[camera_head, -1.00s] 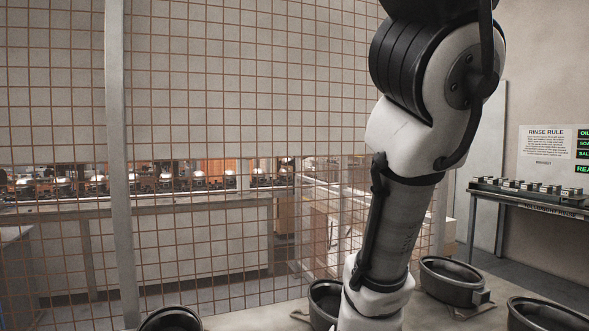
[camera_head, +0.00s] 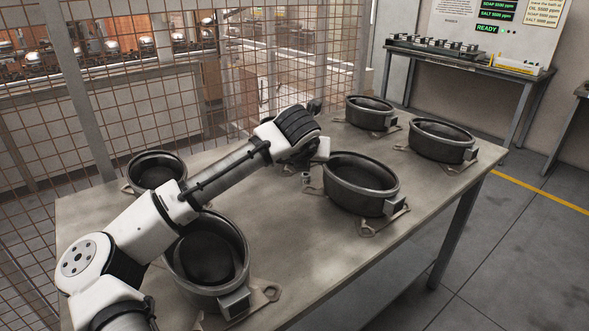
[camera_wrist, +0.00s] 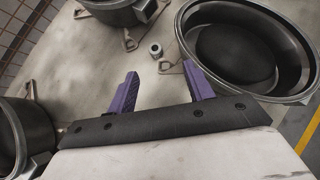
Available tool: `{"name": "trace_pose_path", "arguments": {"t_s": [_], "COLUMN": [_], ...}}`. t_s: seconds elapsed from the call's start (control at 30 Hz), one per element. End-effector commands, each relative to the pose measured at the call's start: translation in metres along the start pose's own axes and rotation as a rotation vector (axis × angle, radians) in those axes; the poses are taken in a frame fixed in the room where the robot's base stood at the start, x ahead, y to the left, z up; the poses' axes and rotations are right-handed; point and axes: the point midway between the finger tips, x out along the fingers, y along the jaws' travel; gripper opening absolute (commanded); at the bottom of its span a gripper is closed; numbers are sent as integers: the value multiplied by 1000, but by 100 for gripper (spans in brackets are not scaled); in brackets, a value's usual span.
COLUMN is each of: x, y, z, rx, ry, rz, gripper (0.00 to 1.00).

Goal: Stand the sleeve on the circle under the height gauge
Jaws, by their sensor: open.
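A small grey hollow cylinder, which looks like the sleeve (camera_wrist: 156,49), stands on the table beside the large pot's base in the wrist view. In the head view a small grey piece at the same spot (camera_head: 306,179) seems to be it, just below the end of my arm. My gripper (camera_wrist: 160,69) has its two purple fingers spread apart with nothing between them. In the wrist view the sleeve shows beyond the gap between the fingertips. The fingers are hard to make out in the head view. I cannot make out the circle or the height gauge in either view.
Several dark round pots stand on the table (camera_head: 285,235) on flat bracketed feet. One pot (camera_head: 362,184) is close to the right of my gripper; another (camera_head: 208,256) lies partly behind my arm. A mesh fence (camera_head: 215,75) runs behind. A bench (camera_head: 465,65) stands against the wall.

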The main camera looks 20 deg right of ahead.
Motion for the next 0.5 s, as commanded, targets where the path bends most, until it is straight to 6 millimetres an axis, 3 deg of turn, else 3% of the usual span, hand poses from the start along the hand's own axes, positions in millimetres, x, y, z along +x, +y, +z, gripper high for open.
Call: {"name": "trace_pose_path", "arguments": {"t_s": [0.1, 0.5], "x": [12, 81], "y": [9, 9], "z": [-8, -10], "rx": [6, 5], "ry": [28, 26], "rz": [26, 23], "gripper": [52, 52]}}
